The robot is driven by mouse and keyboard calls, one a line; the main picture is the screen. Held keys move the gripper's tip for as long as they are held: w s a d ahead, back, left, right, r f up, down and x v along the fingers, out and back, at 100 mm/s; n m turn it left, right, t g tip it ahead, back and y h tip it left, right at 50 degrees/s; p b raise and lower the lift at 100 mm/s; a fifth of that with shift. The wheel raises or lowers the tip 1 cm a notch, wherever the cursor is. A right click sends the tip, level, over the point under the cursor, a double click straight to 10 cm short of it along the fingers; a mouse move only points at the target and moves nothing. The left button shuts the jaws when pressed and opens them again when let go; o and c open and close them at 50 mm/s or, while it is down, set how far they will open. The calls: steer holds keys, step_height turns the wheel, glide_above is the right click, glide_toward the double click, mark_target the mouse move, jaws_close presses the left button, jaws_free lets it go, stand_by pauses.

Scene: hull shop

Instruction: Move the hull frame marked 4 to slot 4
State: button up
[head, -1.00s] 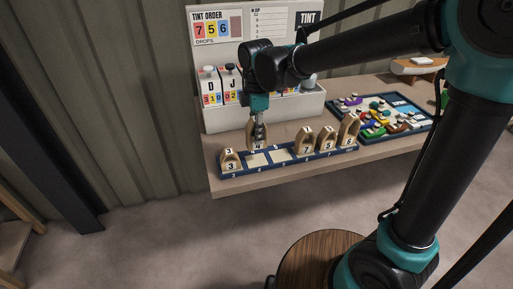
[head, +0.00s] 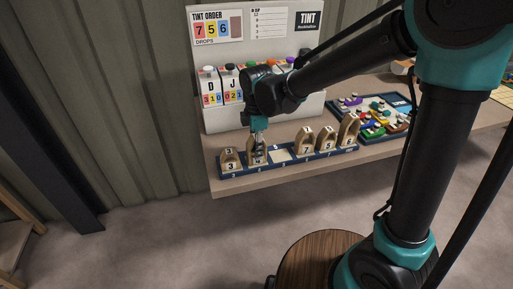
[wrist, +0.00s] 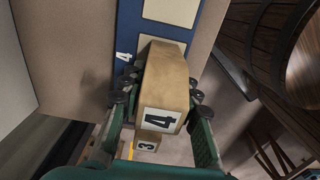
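The hull frame marked 4 (head: 258,157) is a tan wooden block with a white number plate. It stands at the second position from the left in the blue rack (head: 272,168), beside the frame marked 3 (head: 230,161). In the wrist view the frame marked 4 (wrist: 164,88) is between my fingers, and a white 4 (wrist: 123,56) is printed on the rack beside it. My gripper (wrist: 161,95) is shut on its sides; it also shows in the head view (head: 258,141). The frame's underside is hidden, so I cannot tell if it is fully seated.
An empty pale slot (head: 281,155) lies right of it. Frames marked 7 (head: 305,143) and 5 (head: 327,141), and another (head: 348,132), stand farther right. A dispenser (head: 225,117) stands behind the rack. A tray of coloured pieces (head: 375,120) is to the right.

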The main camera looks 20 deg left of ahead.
steer(key=o, duration=0.3)
steer(key=shift+o, duration=0.2)
step_height(320, 180, up, 12)
steer(key=shift+r, duration=0.2)
stand_by(1.6)
